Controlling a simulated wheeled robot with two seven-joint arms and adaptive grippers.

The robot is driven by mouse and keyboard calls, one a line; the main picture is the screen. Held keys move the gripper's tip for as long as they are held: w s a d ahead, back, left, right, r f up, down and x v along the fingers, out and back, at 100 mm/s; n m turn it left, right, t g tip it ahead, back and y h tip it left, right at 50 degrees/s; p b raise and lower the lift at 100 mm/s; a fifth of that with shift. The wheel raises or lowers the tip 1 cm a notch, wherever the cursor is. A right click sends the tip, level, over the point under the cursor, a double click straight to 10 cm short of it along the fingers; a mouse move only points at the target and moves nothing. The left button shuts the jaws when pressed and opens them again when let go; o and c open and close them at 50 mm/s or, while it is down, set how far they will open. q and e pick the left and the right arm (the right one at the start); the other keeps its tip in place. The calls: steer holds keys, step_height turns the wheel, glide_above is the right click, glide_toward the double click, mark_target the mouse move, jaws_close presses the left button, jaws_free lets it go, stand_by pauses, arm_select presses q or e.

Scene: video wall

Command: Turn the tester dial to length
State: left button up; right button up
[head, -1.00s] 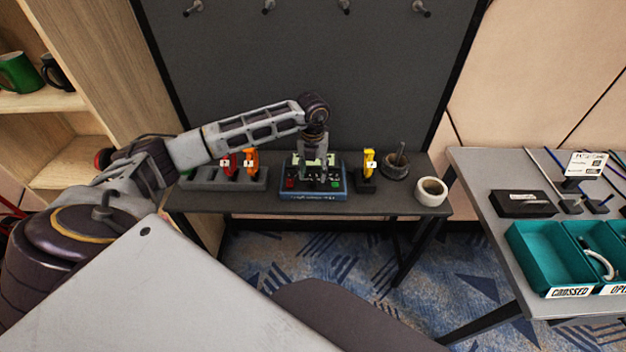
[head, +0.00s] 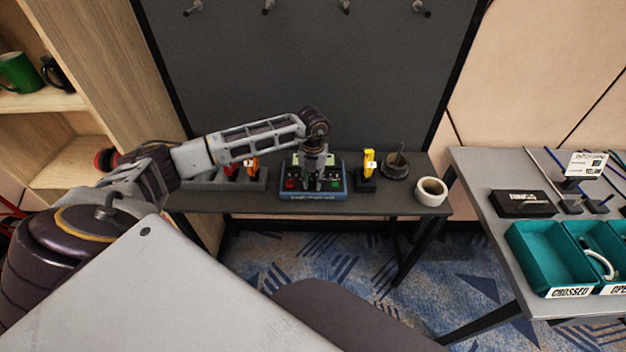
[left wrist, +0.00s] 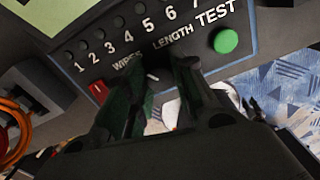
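The tester (head: 330,194), a blue-and-black box with a pale screen, stands on the dark bench. In the left wrist view its panel (left wrist: 150,32) shows numbered holes, the words WIRES and LENGTH, a red button (left wrist: 99,88) and a green TEST button (left wrist: 226,41). The dial (left wrist: 157,73) seems to be the dark shape below those words, mostly in shadow; its pointer cannot be read. My left gripper (head: 312,184) points down at the tester. Its fingers (left wrist: 158,88) are apart, either side of the dark shape; contact cannot be told. My right gripper is not in view.
On the bench, a rack (head: 205,182) with red and orange tools stands left of the tester. Teal bins (head: 541,262) sit on another table.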

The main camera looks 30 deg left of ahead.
arm_select(q)
steer(key=c, duration=0.4)
steer(key=shift+m+b, duration=0.3)
steer(key=shift+m, duration=0.5)
steer(key=m+b, duration=0.1)
steer(key=m, duration=0.2)
steer(key=shift+m, duration=0.3)
steer(key=m+b, duration=0.2)
steer(key=m, duration=0.2)
steer(key=m+b, duration=0.1)
steer(key=m, duration=0.3)
steer(key=shift+m, duration=0.4)
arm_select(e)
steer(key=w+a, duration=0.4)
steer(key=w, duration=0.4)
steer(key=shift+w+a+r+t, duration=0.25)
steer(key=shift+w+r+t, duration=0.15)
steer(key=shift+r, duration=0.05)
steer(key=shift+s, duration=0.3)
